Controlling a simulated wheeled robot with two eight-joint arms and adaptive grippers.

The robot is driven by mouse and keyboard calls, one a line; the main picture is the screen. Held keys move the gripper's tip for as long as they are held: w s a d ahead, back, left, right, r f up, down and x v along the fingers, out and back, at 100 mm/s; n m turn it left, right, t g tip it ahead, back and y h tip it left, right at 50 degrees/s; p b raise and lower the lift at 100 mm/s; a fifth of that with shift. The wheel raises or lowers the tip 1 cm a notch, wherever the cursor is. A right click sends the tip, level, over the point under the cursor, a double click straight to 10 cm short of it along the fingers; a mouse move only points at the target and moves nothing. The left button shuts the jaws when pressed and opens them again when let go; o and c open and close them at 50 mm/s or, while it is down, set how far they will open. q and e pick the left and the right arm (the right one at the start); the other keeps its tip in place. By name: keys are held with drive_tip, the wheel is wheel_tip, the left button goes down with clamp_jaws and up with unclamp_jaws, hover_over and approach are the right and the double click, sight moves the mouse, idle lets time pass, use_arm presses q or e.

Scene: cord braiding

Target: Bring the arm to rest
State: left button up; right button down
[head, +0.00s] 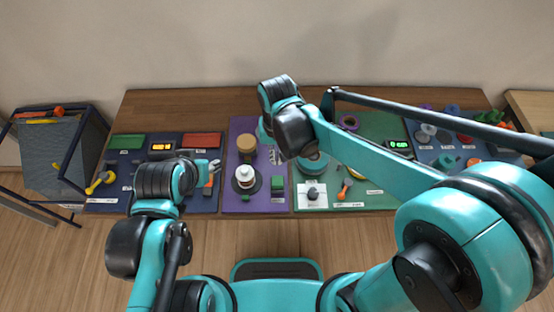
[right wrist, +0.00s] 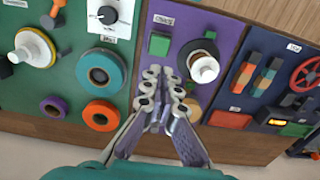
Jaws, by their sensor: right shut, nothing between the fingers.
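My right gripper (head: 277,155) hangs from its wrist over the purple panel (head: 237,208) in the head view. In the right wrist view its fingers (right wrist: 164,73) are together with nothing between them, above the purple panel near the green block (right wrist: 160,43) and a white knob on a dark disc (right wrist: 204,69). My left gripper (head: 213,167) shows small at the end of the left arm, over the dark blue panel (head: 125,178). Its fingers are too small to tell open from shut. No cord can be made out.
The green panel (right wrist: 75,30) carries a teal ring (right wrist: 102,72), an orange ring (right wrist: 102,115) and a purple ring (right wrist: 53,107). Several coloured parts lie on the dark blue panel. A grey bin (head: 65,150) stands left of the wooden table (head: 180,100). My right arm covers much of the table's right half.

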drive_tip(key=shift+r, duration=0.1)
idle(0.5)
drive_tip(key=s+d+r+t+b, duration=0.1)
drive_tip(key=s+d+t, duration=0.2)
drive_tip(key=d, duration=0.5)
drive_tip(key=s+d+r+t+b, duration=0.1)
drive_tip(key=d+t, duration=0.3)
drive_tip(key=d, duration=0.5)
drive_tip(key=shift+s+r+b, duration=0.3)
drive_tip(key=shift+s+b, duration=0.45)
drive_tip(key=shift+s, duration=0.15)
drive_tip(key=shift+d, duration=0.15)
